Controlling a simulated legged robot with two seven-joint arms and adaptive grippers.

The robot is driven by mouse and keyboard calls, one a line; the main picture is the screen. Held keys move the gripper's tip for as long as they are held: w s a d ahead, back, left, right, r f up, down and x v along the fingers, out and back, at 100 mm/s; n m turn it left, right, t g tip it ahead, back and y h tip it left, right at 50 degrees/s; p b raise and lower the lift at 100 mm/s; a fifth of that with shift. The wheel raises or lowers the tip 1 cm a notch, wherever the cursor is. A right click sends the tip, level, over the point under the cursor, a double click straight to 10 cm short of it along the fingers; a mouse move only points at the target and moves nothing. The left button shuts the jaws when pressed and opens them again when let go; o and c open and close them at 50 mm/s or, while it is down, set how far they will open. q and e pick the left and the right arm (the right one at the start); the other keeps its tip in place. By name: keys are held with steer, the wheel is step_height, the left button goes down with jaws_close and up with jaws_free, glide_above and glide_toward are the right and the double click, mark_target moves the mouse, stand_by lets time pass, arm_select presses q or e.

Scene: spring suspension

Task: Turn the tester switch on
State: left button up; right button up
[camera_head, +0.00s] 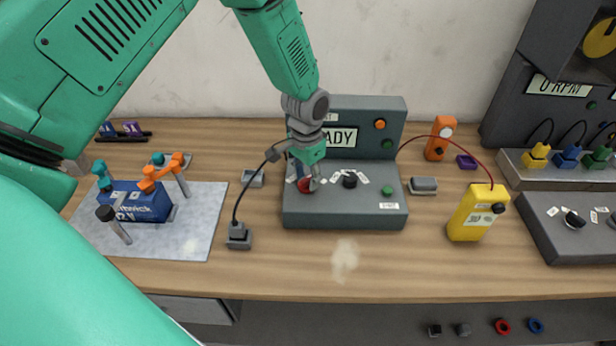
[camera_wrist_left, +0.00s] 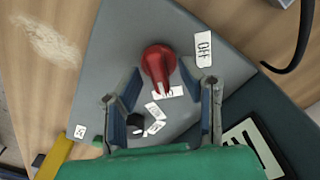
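The grey tester (camera_head: 345,215) stands on the bench with its lit display (camera_head: 339,138) ending in "ADY"; the start is covered by my arm. Its red switch knob (camera_head: 305,185) is at the panel's left, partly hidden by my left gripper (camera_head: 308,176). In the left wrist view the red knob (camera_wrist_left: 158,62) points at a partly covered white label (camera_wrist_left: 172,92). The "OFF" label (camera_wrist_left: 204,48) is to its right. My left gripper (camera_wrist_left: 168,82) is open, its fingers spread either side of the knob; contact is not visible. My right gripper is not in view.
A black knob (camera_head: 349,180) and green button (camera_head: 387,191) sit right of the switch. A black cable runs to a grey block (camera_head: 239,236) on the left. A yellow meter (camera_head: 477,212) with a red lead stands right. The bench front is mostly clear.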

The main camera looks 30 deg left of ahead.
mark_target(307, 177)
arm_select(q)
step_height(307, 177, up, 11)
steer(key=shift+w+r, duration=0.15)
steer(key=shift+w, duration=0.05)
stand_by(0.4)
